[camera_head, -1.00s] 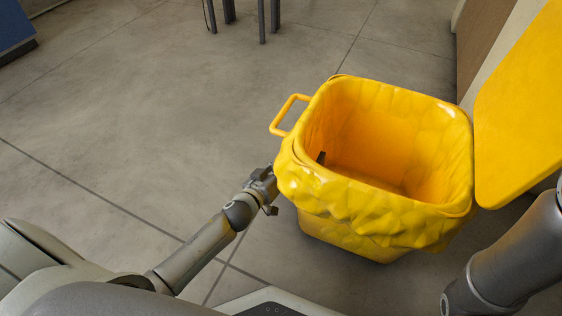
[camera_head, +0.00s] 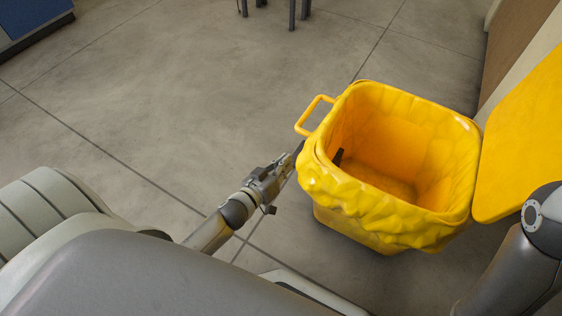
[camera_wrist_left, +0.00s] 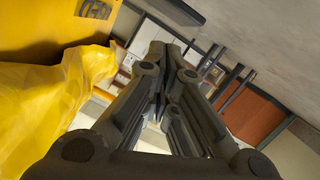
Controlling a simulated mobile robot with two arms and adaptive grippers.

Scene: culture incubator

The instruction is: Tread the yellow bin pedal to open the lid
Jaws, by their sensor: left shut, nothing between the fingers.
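The yellow bin (camera_head: 335,205) stands upright on the floor, lined with a crumpled yellow bag. Its yellow lid (camera_head: 520,140) is swung open at the right, leaving the bin's mouth uncovered. My left gripper (camera_head: 294,158) is low beside the bin's left side, below the handle. It is shut and empty; I cannot tell whether it touches the bin. In the left wrist view its fingers (camera_wrist_left: 165,60) run together, with the yellow bin and bag at the left. The pedal is not visible in either view. My right arm shows at the right edge, its gripper out of view.
A yellow loop handle (camera_head: 312,113) sticks out from the bin's left rim. Dark legs (camera_head: 291,14) stand at the top, and a brown panel (camera_head: 518,45) at the upper right. The floor left of the bin is clear.

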